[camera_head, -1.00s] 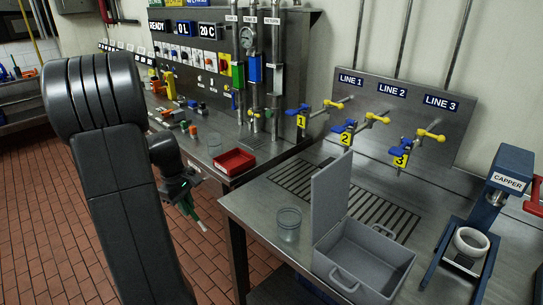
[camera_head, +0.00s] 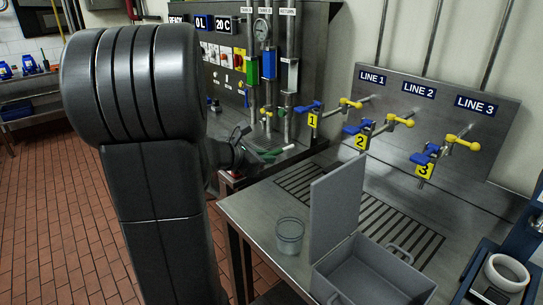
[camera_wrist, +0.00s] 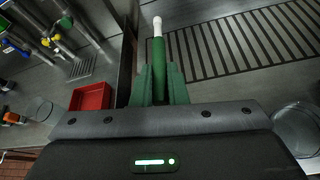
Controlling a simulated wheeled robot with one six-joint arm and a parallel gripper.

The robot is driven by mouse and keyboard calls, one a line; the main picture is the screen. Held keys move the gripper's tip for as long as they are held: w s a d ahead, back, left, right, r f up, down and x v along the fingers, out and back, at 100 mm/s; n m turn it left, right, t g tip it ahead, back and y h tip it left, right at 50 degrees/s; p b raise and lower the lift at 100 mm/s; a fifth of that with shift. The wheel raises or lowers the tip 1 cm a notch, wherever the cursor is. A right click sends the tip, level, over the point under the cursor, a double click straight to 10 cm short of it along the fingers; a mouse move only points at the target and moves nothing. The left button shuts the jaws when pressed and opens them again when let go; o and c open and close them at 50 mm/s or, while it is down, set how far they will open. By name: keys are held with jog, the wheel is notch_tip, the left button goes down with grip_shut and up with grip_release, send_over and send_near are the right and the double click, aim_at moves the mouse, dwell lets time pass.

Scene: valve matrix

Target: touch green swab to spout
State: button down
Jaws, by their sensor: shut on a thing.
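My gripper (camera_wrist: 158,85) is shut on the green swab (camera_wrist: 158,55), which points ahead with its white tip (camera_wrist: 157,22) clear of everything. In the head view my gripper (camera_head: 262,154) is partly behind my own arm, near the left end of the bench, and the swab (camera_head: 275,152) is small there. Three valves with blue and yellow handles stick out from the wall panel: line 1 (camera_head: 313,119), line 2 (camera_head: 361,136) and line 3 (camera_head: 425,168). The swab is apart from them, to the left. The spout openings are hard to make out.
A grey lidded box (camera_head: 372,272) stands open on the bench, with a clear beaker (camera_head: 290,235) beside it. A slotted drain (camera_head: 370,210) lies below the valves. A red tray (camera_wrist: 91,97) is left of the swab. A capper (camera_head: 500,275) stands at right.

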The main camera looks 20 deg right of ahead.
aim_at(281, 149)
jog(key=shift+d+r, duration=0.3)
jog(key=shift+d, duration=0.1)
jog(key=shift+w+d, duration=0.25)
jog(key=shift+d, duration=0.5)
jog(key=shift+w+d, duration=0.2)
jog(key=shift+d, duration=0.6)
jog(key=shift+w+d, duration=0.25)
jog(key=shift+d, duration=0.5)
jog(key=shift+w+d+b, duration=0.25)
jog(key=shift+d, duration=0.5)
jog(key=shift+w+d+b, duration=0.2)
jog(key=shift+d, duration=0.55)
